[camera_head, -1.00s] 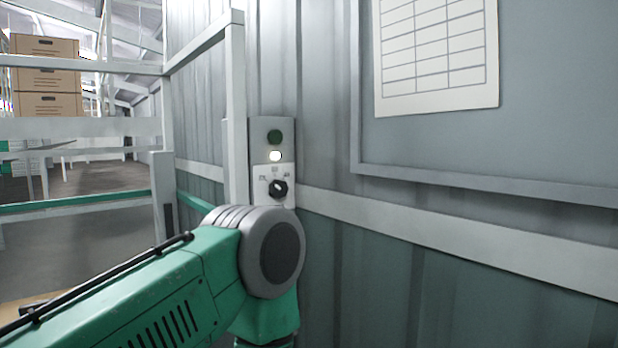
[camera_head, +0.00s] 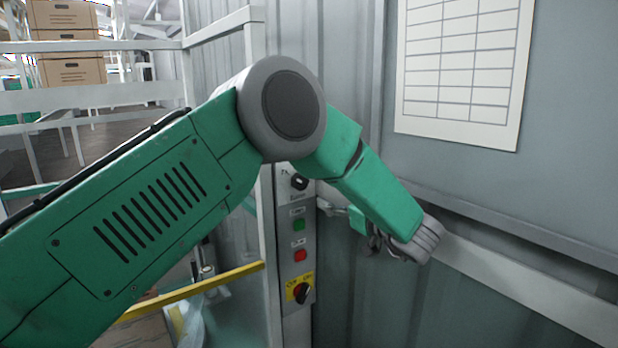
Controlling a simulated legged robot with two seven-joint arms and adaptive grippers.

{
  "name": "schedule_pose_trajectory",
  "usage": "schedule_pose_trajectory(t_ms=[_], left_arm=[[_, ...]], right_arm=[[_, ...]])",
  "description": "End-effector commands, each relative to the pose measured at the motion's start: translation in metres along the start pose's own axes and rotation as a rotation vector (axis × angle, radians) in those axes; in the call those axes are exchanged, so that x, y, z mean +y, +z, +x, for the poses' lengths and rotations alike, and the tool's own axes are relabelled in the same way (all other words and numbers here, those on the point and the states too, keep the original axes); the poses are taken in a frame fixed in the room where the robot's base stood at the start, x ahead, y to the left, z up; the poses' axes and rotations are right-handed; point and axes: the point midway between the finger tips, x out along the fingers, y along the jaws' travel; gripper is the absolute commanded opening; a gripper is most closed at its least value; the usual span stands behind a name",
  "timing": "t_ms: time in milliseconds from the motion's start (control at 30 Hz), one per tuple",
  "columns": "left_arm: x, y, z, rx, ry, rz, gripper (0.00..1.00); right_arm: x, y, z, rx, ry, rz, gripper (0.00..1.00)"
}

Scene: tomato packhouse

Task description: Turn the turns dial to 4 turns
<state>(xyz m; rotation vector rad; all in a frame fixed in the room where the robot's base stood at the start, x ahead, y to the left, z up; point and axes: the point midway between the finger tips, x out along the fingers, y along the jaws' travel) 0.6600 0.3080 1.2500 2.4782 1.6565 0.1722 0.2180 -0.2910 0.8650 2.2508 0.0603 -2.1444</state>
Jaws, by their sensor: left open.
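A grey control panel (camera_head: 309,240) stands upright on the wall behind my left arm. Near its visible top is a black dial (camera_head: 299,183) on a white plate, which looks like the turns dial. Its labels are too small to read, and its setting cannot be told. My elbow covers the panel above it. My left forearm reaches past the panel to the right and bends back. My left gripper (camera_head: 328,207) is open and empty, its fingers pointing left, just right of the panel and lower than the dial, apparently not touching it. My right gripper is out of view.
Below the dial are a green button (camera_head: 298,225), a red button (camera_head: 300,255) and a red-black rotary switch (camera_head: 301,292) on yellow. A pale post (camera_head: 268,230) stands close left. A yellow bar (camera_head: 195,291) crosses lower left. A paper chart (camera_head: 463,75) hangs right.

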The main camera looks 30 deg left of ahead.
Motion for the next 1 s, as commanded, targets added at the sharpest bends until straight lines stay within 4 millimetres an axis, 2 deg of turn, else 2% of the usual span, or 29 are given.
schedule_pose_trajectory(t_ms=[200, 400, 600, 967, 1000], left_arm=[[-0.004, -0.002, 0.055, -0.004, -0.006, -0.003, 0.58], [-0.001, -0.002, 0.088, 0.000, -0.002, -0.002, 0.58], [0.002, -0.003, 0.105, 0.004, 0.002, 0.001, 0.58], [-0.001, 0.000, 0.117, 0.001, 0.001, 0.000, 0.58], [-0.001, 0.000, 0.118, 0.000, 0.001, -0.001, 0.54]], right_arm=[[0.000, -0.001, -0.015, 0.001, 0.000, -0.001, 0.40], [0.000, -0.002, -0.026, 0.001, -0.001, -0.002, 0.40], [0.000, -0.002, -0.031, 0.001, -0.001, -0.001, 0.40], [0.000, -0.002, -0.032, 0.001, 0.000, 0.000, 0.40], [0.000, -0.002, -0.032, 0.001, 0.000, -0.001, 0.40]])
